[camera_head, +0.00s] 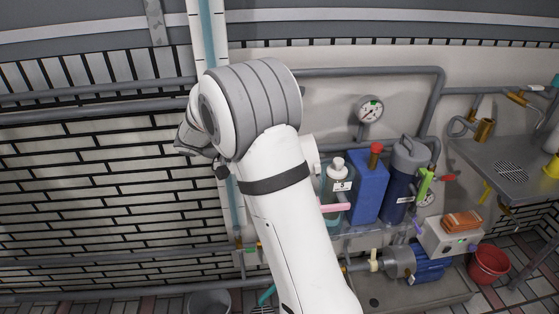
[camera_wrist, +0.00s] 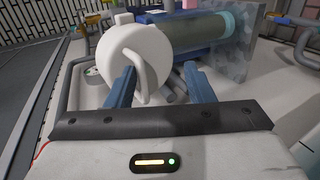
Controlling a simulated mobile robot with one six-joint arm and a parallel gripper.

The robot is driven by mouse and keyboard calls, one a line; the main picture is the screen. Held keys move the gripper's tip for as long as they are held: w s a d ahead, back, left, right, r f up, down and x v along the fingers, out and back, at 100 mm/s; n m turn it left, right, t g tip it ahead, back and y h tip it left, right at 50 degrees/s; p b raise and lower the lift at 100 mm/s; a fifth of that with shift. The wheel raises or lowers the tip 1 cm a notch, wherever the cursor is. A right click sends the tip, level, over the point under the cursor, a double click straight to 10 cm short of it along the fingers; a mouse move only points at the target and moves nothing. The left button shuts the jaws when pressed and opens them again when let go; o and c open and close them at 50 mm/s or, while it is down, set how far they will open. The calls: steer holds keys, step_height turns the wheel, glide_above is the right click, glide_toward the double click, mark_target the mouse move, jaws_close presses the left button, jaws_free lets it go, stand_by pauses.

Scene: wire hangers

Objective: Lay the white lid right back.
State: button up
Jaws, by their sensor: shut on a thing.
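The white lid (camera_wrist: 150,48) is a round disc with a curved white handle bar across its face. It stands tilted up on edge in the wrist view, facing me. My gripper (camera_wrist: 159,72) has its two blue fingers in front of the lid, one on each side of the handle's lower end. It is shut on the lid, but the exact contact is hard to see.
In the head view, a blue container (camera_head: 368,190), a bottle (camera_head: 338,185) and a gauge (camera_head: 370,110) stand right of my arm. Pipes run along the wall.

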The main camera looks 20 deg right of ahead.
steer(key=v, duration=0.7)
steer(key=shift+a+p, duration=0.25)
steer(key=shift+p, duration=0.2)
steer(key=shift+r, duration=0.1)
steer(key=s+r+n+t+y+p, duration=0.1)
steer(key=s+r+y+p, duration=0.3)
steer(key=s, duration=0.4)
steer(key=s+a+r+n+t+y+p, duration=0.1)
steer(key=s+r+t+y+p, duration=0.2)
steer(key=s+p, duration=0.3)
steer(key=s+r+n+t+y+p, duration=0.1)
steer(key=s+r+t+y+p, duration=0.1)
steer(key=s+r+y+p, duration=0.3)
steer(key=s+r, duration=0.1)
steer(key=s, duration=0.3)
steer(key=shift+s+a+y, duration=0.3)
steer(key=shift+s+y, duration=0.1)
steer(key=shift+d+r, duration=0.1)
